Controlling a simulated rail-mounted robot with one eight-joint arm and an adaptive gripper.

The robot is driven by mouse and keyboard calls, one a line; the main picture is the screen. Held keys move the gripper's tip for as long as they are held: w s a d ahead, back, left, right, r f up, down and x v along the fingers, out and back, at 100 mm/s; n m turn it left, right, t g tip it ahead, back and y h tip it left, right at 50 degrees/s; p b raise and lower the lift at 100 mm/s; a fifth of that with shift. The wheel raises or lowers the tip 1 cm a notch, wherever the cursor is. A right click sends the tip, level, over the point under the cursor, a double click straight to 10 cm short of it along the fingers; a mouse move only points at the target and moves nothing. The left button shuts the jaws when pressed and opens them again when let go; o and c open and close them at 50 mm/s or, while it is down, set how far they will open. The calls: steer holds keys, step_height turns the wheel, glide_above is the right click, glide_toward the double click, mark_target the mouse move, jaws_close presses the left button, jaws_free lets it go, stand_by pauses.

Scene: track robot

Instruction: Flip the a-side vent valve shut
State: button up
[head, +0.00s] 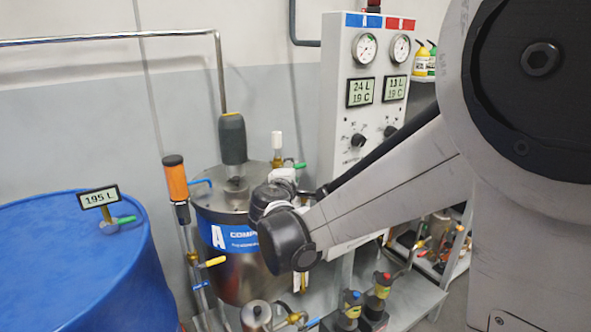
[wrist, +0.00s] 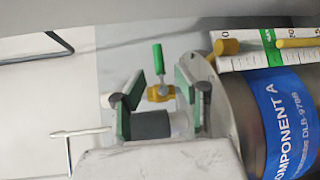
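The a-side vent valve is a brass body (wrist: 160,93) with a green lever (wrist: 158,59), near the lid edge of tank A. In the head view the lever (head: 296,165) points right, roughly level, across the upright vent pipe with its white top (head: 277,141). In the wrist view the lever points up the picture. My gripper (wrist: 160,97) is open, with its green-padded, dark-tipped fingers apart and the valve visible between them. No contact with the lever shows. In the head view my arm hides most of the gripper.
Tank A (head: 239,236) carries a dark grey motor (head: 232,138) left of the valve. A grey gauge panel (head: 340,120) stands behind to the right. A blue drum (head: 70,260) is at left.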

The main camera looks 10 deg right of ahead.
steer(key=v, duration=0.6)
steer(key=shift+s+a, duration=0.2)
steer(key=shift+s, duration=0.1)
steer(key=shift+r, duration=0.1)
steer(key=s+d+f+m+g+y, duration=0.1)
steer(key=s+d+f+m+g, duration=0.2)
steer(key=s, duration=0.4)
steer(key=s+d+m+g+y, duration=0.1)
steer(key=s+d+m+g, duration=0.1)
steer(key=s+d+m, duration=0.4)
steer(key=s+a+f+m+g+y, duration=0.1)
steer(key=s+f+m+y, duration=0.1)
steer(key=s, duration=0.6)
steer(key=s+a+f+m+g+y, duration=0.1)
steer(key=s+a+f+m+y, duration=0.1)
steer(key=s, duration=0.7)
steer(key=shift+a+f+m+g+y, duration=0.25)
steer(key=shift+f+m+g, duration=0.2)
steer(key=shift+m, duration=0.35)
steer(key=shift+d, duration=0.15)
